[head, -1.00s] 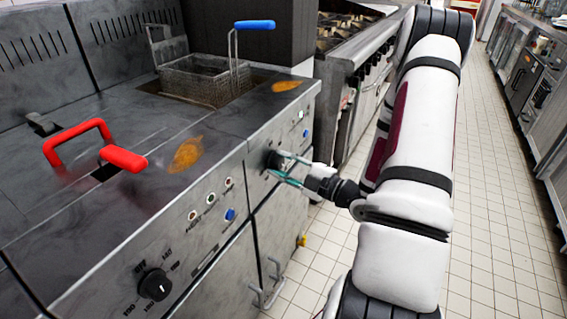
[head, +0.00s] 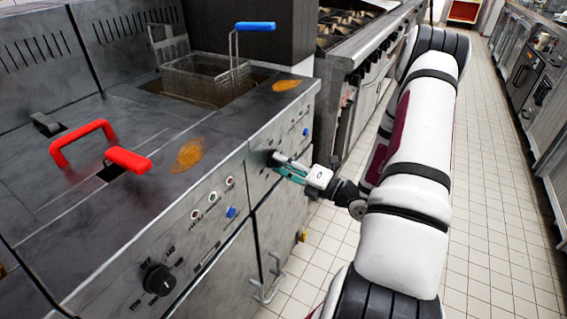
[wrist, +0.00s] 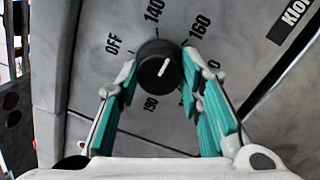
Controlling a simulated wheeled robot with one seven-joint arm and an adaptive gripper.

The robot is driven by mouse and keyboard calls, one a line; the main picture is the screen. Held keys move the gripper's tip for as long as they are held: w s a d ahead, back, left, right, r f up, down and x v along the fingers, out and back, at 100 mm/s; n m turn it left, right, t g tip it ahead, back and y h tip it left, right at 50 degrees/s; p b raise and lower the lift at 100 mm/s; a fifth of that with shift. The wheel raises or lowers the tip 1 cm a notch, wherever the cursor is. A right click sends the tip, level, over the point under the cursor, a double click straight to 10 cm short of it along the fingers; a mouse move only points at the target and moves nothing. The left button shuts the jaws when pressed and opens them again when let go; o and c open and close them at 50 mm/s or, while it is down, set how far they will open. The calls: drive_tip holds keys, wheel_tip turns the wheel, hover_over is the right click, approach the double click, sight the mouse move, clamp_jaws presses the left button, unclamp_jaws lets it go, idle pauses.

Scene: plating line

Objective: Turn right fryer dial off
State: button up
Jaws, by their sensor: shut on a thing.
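The right fryer dial (wrist: 160,67) is a round black knob with a white pointer line. In the wrist view the line tilts up and right, between the 140 and 160 marks; the OFF mark is on the left. My gripper (wrist: 158,82) has its teal-padded fingers on either side of the dial and is shut on it. In the head view my gripper (head: 279,166) is at the right part of the fryer's front panel (head: 262,140), where the fingers mostly hide the dial.
The left fryer dial (head: 158,281) is on the near panel. A red basket handle (head: 128,160) and a fryer basket (head: 205,75) with a blue handle are on top. Door handles (head: 268,282) stick out below my gripper. A stove (head: 360,45) stands beyond; the tiled floor at right is clear.

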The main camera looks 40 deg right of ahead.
drive_tip(key=shift+w+d+n+g+y+b, duration=0.1)
drive_tip(key=shift+n+g+y+b, duration=0.25)
drive_tip(key=shift+n, duration=3.05)
drive_tip(key=shift+s+d+n+g+y+b, duration=0.1)
drive_tip(key=shift+n+g+y+b, duration=0.3)
drive_tip(key=shift+n, duration=3)
drive_tip(key=shift+w+n+g+y+b, duration=0.15)
drive_tip(key=shift+n+y+b, duration=0.35)
drive_tip(key=shift+n, duration=2.9)
drive_tip(key=o, duration=1.2)
drive_tip(key=shift+c, duration=0.2)
drive_tip(key=shift+r, duration=0.1)
drive_tip(key=v, duration=1.2)
